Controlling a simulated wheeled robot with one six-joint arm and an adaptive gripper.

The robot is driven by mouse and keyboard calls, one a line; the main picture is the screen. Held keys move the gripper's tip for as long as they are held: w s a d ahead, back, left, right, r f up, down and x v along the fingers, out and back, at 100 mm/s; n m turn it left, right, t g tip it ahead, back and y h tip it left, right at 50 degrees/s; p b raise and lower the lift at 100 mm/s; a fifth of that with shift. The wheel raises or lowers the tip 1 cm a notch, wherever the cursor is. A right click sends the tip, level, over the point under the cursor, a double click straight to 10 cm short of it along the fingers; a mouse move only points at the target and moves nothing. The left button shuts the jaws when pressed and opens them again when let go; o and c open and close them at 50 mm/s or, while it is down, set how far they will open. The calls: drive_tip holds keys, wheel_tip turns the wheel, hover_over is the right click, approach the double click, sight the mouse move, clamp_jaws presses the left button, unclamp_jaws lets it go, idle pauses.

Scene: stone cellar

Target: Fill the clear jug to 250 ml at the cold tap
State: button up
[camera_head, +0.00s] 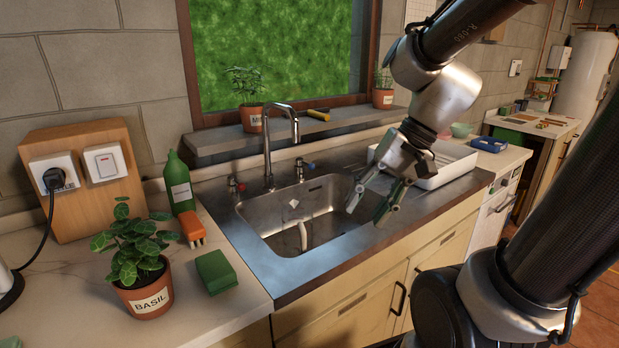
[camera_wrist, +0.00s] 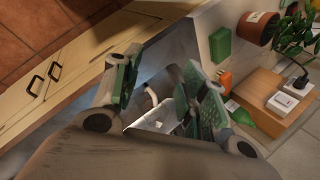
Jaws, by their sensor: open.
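The steel sink (camera_head: 330,190) holds a pale curved piece (camera_head: 302,236) that looks like a handle, and a small white patch (camera_head: 294,203). They may belong to the clear jug, but its outline is hard to make out. The wrist view also shows the pale curved piece (camera_wrist: 150,97) between my fingers, apart from them. My gripper (camera_head: 369,207) is open and empty above the sink's right side, fingers pointing down. The steel tap (camera_head: 267,150) stands behind the sink, with a blue-marked knob (camera_head: 306,166) on its right and a red-marked knob (camera_head: 235,185) on its left.
Left of the sink are a green bottle (camera_head: 179,184), an orange brush (camera_head: 192,229), a green sponge (camera_head: 216,271) and a basil pot (camera_head: 147,294). A white tray (camera_head: 447,168) lies to the right. The window sill (camera_head: 225,143) runs behind the tap.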

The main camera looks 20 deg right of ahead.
sight(314, 167)
drive_tip(key=w+a+f+m+t+y, duration=0.1)
drive_tip(key=w+a+m+t+y, duration=0.15)
drive_tip(key=w+m+y, duration=0.4)
drive_tip(key=w+a+f+m+t+y, duration=0.1)
drive_tip(key=w+a+m, duration=0.25)
drive_tip(key=w, duration=0.65)
drive_tip(key=w+d+f+m+t+h, duration=0.2)
drive_tip(key=w+d+f+m+t, duration=0.35)
drive_tip(key=w, duration=0.45)
drive_tip(key=w+d+f+m+t+h, duration=0.25)
drive_tip(key=w+d+m+t, duration=0.25)
drive_tip(key=w+d+m, duration=0.4)
drive_tip(key=shift+n, duration=0.65)
drive_tip(key=x, duration=0.4)
drive_tip(key=a+x, duration=0.1)
drive_tip(key=x, duration=0.4)
drive_tip(key=shift+s+f, duration=0.1)
drive_tip(key=shift+s, duration=0.15)
clamp_jaws()
